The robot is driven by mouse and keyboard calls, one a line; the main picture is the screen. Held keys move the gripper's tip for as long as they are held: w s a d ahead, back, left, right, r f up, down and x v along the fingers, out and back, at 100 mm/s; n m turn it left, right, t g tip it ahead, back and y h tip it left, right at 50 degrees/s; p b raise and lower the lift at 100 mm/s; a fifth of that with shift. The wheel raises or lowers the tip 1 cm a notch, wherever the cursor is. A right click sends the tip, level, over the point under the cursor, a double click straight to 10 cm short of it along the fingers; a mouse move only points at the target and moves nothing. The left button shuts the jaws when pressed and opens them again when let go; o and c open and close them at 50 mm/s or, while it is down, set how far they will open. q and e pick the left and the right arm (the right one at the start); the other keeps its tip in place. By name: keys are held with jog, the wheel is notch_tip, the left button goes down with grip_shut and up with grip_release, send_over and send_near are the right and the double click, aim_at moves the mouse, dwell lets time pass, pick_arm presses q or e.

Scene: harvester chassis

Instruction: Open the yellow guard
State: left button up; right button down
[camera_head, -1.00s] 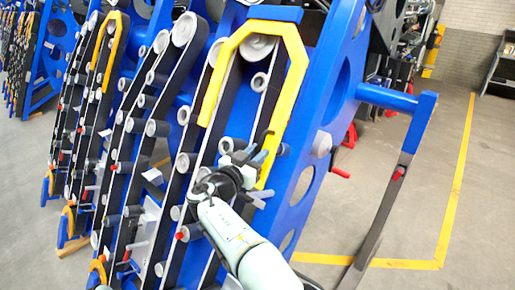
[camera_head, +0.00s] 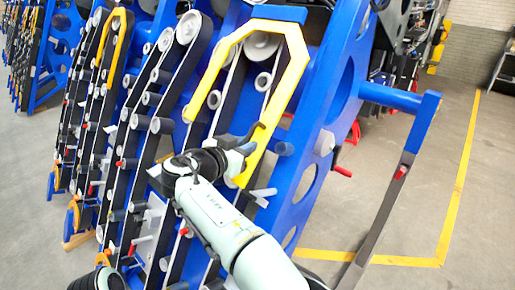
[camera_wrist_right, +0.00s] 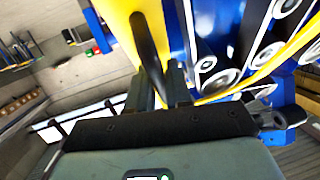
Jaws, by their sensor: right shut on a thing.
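The yellow guard (camera_head: 290,75) is an angular arch over the upper end of one blue row unit in the head view. Its top stays by the blue bar, and its lower ends stand off the unit, tilted out. My right gripper (camera_head: 246,148) is at the lower part of the guard's right leg. In the right wrist view, its fingers (camera_wrist_right: 160,85) are shut on the black handle (camera_wrist_right: 148,42) on the yellow guard's face (camera_wrist_right: 115,22). The exact finger contact is partly hidden. My left gripper is not in view.
Neighbouring row units with rollers and black belts stand close on the left, one with another yellow arch (camera_head: 122,20). A blue side plate (camera_head: 325,110) and a blue arm with a dark bar (camera_head: 400,170) stand on the right. Open floor (camera_head: 470,200) lies beyond.

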jog(key=shift+g+y, duration=0.3)
jog(key=shift+g, duration=0.1)
jog(key=r, duration=0.1)
jog(key=s+a+r, duration=0.1)
jog(key=r, duration=0.1)
jog(key=s+r, duration=0.1)
jog(key=shift+a+r, duration=0.15)
jog(key=shift+a, duration=0.25)
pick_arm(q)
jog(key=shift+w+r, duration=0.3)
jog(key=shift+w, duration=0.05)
pick_arm(e)
jog(key=shift+s+a+r, duration=0.25)
jog(key=shift+a+r, duration=0.05)
jog(key=shift+r, duration=0.15)
